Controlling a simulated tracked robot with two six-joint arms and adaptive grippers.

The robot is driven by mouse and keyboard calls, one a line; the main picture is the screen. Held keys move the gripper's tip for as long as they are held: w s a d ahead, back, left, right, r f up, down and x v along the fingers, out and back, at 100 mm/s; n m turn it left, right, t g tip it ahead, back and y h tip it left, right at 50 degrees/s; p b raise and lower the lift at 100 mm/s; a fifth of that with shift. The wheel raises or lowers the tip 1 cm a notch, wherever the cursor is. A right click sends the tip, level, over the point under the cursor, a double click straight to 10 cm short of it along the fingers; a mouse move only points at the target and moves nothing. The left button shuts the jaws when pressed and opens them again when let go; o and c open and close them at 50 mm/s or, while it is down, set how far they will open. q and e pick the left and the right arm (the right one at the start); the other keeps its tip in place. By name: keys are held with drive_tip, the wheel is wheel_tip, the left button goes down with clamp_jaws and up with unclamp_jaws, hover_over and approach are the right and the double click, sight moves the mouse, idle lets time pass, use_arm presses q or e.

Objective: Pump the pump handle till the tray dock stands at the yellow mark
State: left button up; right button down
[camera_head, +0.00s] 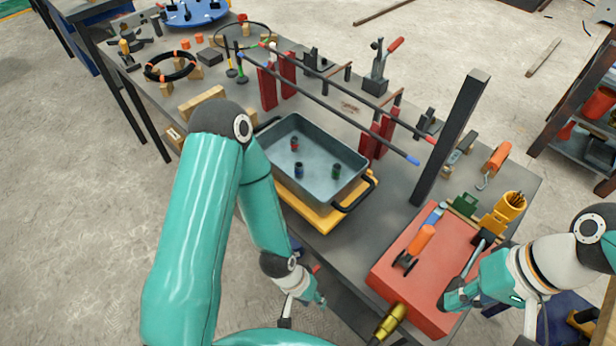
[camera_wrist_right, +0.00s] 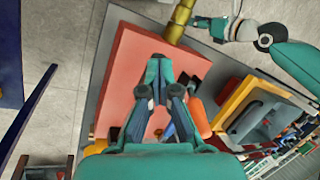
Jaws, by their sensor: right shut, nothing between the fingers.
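The red pump box (camera_head: 415,262) stands at the table's front right corner, with a brass fitting (camera_head: 390,322) at its near end. An orange-gripped handle (camera_head: 421,240) tilts up from its top; the orange grip also shows in the right wrist view (camera_wrist_right: 200,118). My right gripper (camera_head: 456,297) is shut and empty over the box's right part, apart from the orange grip. The tray dock, a yellow platform (camera_head: 318,217), carries a grey tray (camera_head: 345,190). I cannot make out a yellow mark. My left gripper (camera_head: 312,298) hangs low before the table edge; its fingers are unclear.
A dark post (camera_head: 450,140) rises between tray and pump. Two long bars (camera_head: 345,115) rest across red stands behind the tray. My left arm hides part of the table.

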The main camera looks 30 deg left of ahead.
drive_tip(key=shift+f+b, duration=0.3)
drive_tip(key=shift+f, duration=0.05)
drive_tip(key=w+r+p, duration=0.3)
drive_tip(key=r+p, duration=0.5)
drive_tip(key=shift+d+r, duration=0.3)
drive_tip(key=shift+d, duration=0.1)
idle(1.3)
